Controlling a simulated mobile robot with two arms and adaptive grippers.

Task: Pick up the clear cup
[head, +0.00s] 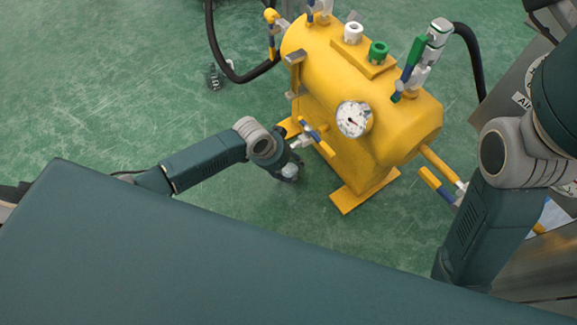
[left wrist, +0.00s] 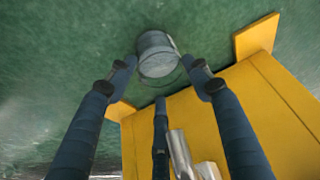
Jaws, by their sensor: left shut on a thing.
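The clear cup (left wrist: 156,56) is a small greyish see-through cup in the left wrist view, between the fingertips of my left gripper (left wrist: 163,70). The gripper is shut on it. In the head view my left gripper (head: 290,174) is low in front of the yellow tank, and the cup shows only as a small pale patch at its fingers. The cup's lower part and its height above the floor are hard to tell. My right arm is at the right of the head view, but its gripper is out of sight.
The yellow tank (head: 340,65) with a gauge (head: 353,119), valves and black hoses stands just behind the left gripper. Its yellow foot (head: 365,190) and a blue-handled valve (head: 311,130) are close by. Green floor (head: 120,90) is open to the left.

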